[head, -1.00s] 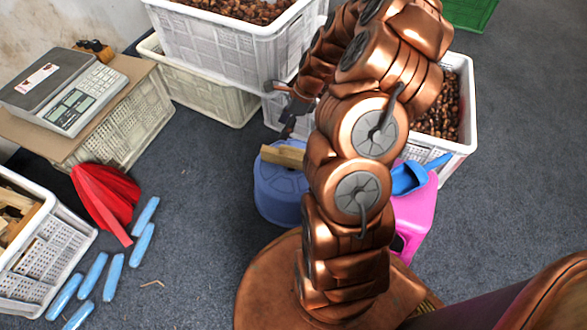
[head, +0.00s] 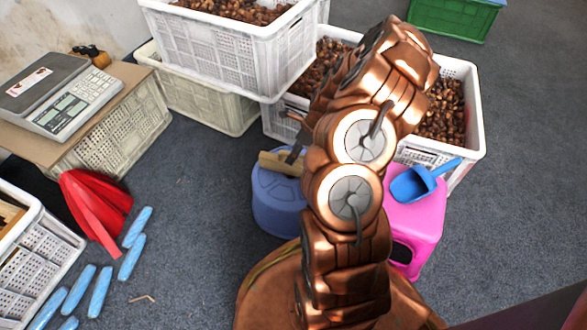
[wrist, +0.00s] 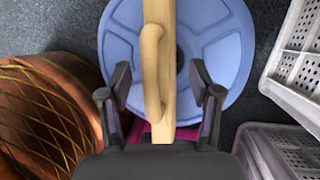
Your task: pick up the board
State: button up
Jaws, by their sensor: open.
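The board (head: 275,165) is a pale wooden piece on the round blue stool (head: 275,210), left of my arm in the head view. In the wrist view the board (wrist: 160,30) runs lengthwise across the blue stool top (wrist: 225,45), with a raised wooden handle (wrist: 152,75) along it. My gripper (wrist: 160,78) is open, with one finger on each side of the board and handle and a visible gap on both sides. In the head view my gripper (head: 296,153) is at the board's right end, mostly hidden by my arm.
A pink stool (head: 418,215) with a blue scoop (head: 422,182) stands to the right. White crates of chestnuts (head: 225,50) stand behind.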

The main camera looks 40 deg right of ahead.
jog(key=b+x, duration=0.1)
jog(key=x, duration=0.2)
jog(key=shift+c, duration=0.3)
grip_shut()
